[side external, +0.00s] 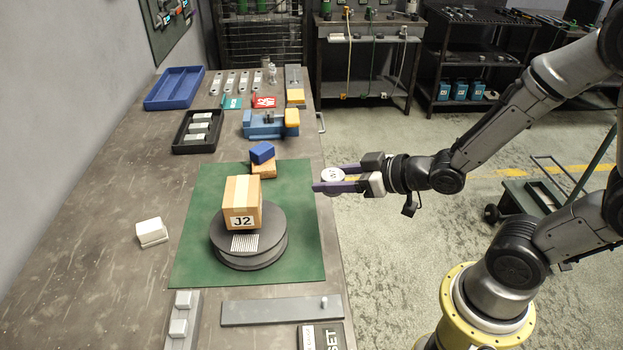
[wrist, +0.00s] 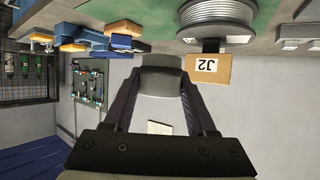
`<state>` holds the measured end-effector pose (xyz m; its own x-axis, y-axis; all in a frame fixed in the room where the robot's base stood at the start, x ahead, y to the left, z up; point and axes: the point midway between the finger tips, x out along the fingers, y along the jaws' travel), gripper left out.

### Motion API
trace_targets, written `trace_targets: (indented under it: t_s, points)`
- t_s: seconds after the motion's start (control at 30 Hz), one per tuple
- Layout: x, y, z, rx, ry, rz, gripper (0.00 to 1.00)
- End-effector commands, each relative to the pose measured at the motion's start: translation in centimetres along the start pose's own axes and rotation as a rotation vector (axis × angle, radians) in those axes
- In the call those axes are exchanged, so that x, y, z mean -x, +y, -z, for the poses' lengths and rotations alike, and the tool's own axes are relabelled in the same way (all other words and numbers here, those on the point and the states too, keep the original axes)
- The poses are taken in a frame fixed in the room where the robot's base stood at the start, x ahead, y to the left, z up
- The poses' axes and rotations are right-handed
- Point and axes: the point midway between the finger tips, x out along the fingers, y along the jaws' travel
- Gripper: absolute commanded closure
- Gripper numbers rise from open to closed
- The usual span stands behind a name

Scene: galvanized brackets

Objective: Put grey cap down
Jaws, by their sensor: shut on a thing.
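My gripper (side external: 326,179) is shut on the grey cap (side external: 333,174), a short round piece with dark marks on its light top. The cap sits between the two long fingers, in the air by the right edge of the workbench. In the wrist view the grey cap (wrist: 162,80) fills the gap between the fingertips, and its side looks plain and smooth. The turntable (side external: 221,247) stands on the green mat (side external: 305,225), left of my gripper, with a cardboard box (side external: 240,196) labelled J2 on it. The wrist view also shows the box (wrist: 207,68), upside down.
A blue block (side external: 262,152) rests on a tan block (side external: 263,169) at the mat's back edge. A blue fixture (side external: 262,128) with yellow blocks stands behind. White blocks (side external: 151,232) lie left of the mat. A flat metal bar (side external: 270,311) lies in front. The mat's right strip is clear.

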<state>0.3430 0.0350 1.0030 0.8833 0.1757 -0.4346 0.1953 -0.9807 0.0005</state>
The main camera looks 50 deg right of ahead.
Motion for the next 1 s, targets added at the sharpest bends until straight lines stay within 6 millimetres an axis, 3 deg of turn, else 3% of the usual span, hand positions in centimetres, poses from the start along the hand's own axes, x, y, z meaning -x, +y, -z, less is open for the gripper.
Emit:
trace_targets:
  t_s: [0.23, 0.43, 0.53, 0.67, 0.8, 1.0]
  points:
    - [2.5, -0.2, 0.0, 0.000, 0.003, -0.001, 1.00]
    - [2.8, 0.0, -0.1, -0.003, 0.001, -0.005, 1.00]
    - [2.0, 0.8, 1.6, -0.008, 0.006, -0.020, 1.00]
    - [-0.3, 1.9, 4.5, -0.018, 0.003, -0.039, 1.00]
    - [-4.2, 2.6, 7.8, -0.024, 0.001, -0.049, 1.00]
    - [-10.3, 2.1, 11.1, -0.024, -0.002, -0.046, 1.00]
